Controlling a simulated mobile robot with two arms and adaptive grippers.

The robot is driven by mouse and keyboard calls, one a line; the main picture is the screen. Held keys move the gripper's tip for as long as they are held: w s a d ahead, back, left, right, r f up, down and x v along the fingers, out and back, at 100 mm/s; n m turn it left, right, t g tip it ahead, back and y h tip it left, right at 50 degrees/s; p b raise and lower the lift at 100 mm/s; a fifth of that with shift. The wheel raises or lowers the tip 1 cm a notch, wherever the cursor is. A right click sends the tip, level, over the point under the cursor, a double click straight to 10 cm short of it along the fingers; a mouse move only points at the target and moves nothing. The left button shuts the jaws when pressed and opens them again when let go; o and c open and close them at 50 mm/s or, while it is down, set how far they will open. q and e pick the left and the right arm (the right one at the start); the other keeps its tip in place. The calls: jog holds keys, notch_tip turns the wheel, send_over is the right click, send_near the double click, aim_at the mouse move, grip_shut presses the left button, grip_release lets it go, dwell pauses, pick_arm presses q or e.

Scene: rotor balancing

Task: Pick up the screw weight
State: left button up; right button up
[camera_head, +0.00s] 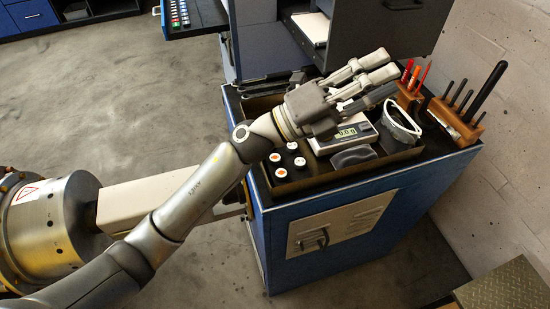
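My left gripper (387,74) reaches in from the left, above the back of the tray and past these pieces. Its fingers point right and stand apart, with nothing visible between them. A scale (326,143) with a lit display sits partly under the gripper. My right gripper is not in view.
The tray (345,174) has raised walls. Wooden racks with screwdrivers (411,91) and black-handled tools (464,101) stand at the right. A dark cabinet (375,35) rises behind.

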pick_arm(q)
jog(key=s+d+f+m+g+y, duration=0.3)
jog(key=s+d+m+g, duration=0.1)
jog(key=m+g, duration=0.35)
jog(key=m+t+y, duration=0.3)
jog(key=m+y, duration=0.3)
jog(key=y, duration=1.4)
send_over(277, 157)
notch_tip(277, 157, down, 13)
notch_tip(277, 157, down, 4)
jog(key=shift+s+f+p, duration=0.15)
jog(key=shift+f+p, duration=0.05)
jog(key=shift+p, duration=0.75)
jog(key=shift+f, duration=0.3)
jog(key=shift+f+p, duration=0.45)
jog(key=shift+p, duration=0.1)
notch_tip(277, 157, down, 4)
jog(key=shift+a+p, duration=0.1)
jog(key=shift+p, duration=1)
jog(key=shift+f, duration=0.25)
grip_shut()
